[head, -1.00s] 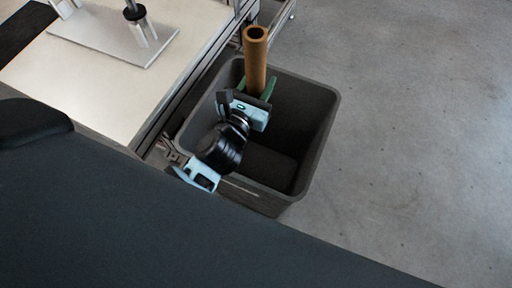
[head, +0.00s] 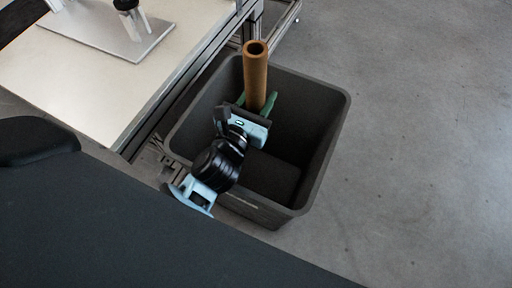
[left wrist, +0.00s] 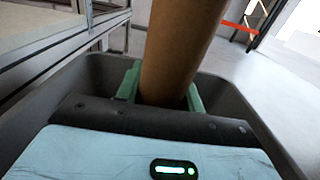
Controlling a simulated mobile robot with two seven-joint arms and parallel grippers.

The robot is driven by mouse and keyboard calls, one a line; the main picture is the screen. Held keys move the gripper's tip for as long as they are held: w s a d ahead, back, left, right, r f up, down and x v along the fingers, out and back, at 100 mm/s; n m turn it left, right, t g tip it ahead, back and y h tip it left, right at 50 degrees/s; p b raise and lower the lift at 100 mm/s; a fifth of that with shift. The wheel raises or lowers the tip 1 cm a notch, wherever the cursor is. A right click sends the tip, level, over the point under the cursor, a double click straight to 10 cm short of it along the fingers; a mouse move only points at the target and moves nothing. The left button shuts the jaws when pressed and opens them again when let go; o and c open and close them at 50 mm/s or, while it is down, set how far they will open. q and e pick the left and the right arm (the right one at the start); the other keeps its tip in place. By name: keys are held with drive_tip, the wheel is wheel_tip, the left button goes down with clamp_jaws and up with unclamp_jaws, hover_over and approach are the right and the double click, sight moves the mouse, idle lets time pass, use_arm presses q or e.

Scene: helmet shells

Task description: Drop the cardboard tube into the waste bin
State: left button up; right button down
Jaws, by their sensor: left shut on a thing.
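The cardboard tube (head: 255,78) is brown and hollow and stands roughly upright in the head view. My left gripper (head: 262,104) is shut on its lower part, with green fingers on both sides. The tube (left wrist: 180,50) and the green fingers of my left gripper (left wrist: 162,90) also show in the left wrist view. The waste bin (head: 335,130) is dark grey, open and square. In the head view the gripper and tube overlap the bin's opening, toward its far left part. The tube's lower end is hidden. My right gripper is not in view.
A pale worktable (head: 80,85) with a metal frame stands left of the bin, close to its rim. A grey plate (head: 105,32) with a fixture lies on it. The concrete floor (head: 430,150) to the right is clear.

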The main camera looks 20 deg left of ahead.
use_arm(q)
drive_tip(key=o, duration=1.1)
drive_tip(key=shift+c, duration=0.2)
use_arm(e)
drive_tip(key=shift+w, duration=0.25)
use_arm(q)
drive_tip(key=shift+s, duration=0.5)
drive_tip(key=s, duration=0.6)
drive_tip(key=shift+s+a, duration=0.15)
drive_tip(key=shift+s, duration=0.25)
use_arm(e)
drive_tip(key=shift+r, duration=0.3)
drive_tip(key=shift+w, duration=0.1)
